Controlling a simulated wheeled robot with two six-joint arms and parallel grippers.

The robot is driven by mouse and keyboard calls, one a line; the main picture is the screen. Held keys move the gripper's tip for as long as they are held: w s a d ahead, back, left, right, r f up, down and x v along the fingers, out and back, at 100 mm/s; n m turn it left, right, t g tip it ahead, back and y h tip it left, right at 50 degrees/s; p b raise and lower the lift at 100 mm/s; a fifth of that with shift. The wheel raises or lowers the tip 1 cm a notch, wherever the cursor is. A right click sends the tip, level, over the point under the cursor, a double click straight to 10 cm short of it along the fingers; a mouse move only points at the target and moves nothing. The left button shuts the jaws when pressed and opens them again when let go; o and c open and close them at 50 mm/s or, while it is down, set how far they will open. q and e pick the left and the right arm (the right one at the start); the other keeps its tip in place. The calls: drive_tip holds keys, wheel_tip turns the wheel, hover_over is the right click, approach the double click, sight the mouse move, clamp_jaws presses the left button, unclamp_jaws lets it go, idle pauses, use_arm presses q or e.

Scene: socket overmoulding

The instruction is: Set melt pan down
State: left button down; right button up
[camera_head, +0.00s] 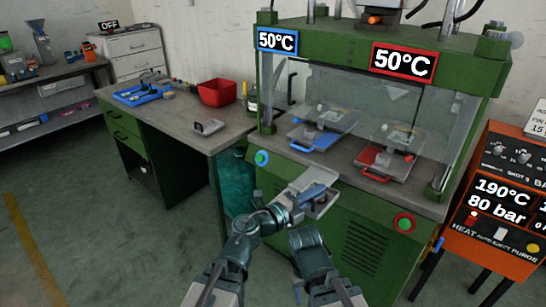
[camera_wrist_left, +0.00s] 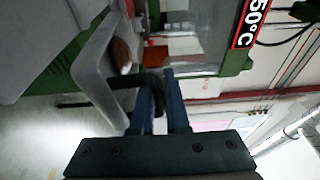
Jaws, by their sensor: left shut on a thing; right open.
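My left gripper (camera_head: 312,191) is at the front edge of the green press. It is shut on the handle of a small grey melt pan (camera_head: 323,208), which is partly hidden behind the fingers. In the left wrist view the blue fingers (camera_wrist_left: 160,105) are closed at the pan, whose pale rim (camera_wrist_left: 92,75) shows on the left with something brownish inside. I cannot tell whether the pan touches a surface beneath it. My right gripper (camera_head: 298,289) is low in the head view, open and apart from the pan; its fingertips are hard to make out.
The green press (camera_head: 350,240) holds a blue-handled mould (camera_head: 312,138) and a red-handled mould (camera_head: 385,162). A desk (camera_head: 175,122) on the left carries a red bin (camera_head: 217,92), a blue tray (camera_head: 140,95) and a small grey block (camera_head: 208,127). An orange machine (camera_head: 500,215) stands at right.

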wheel_tip(320, 180, up, 18)
drive_tip(key=p, duration=1.7)
drive_tip(key=shift+w+f, duration=0.1)
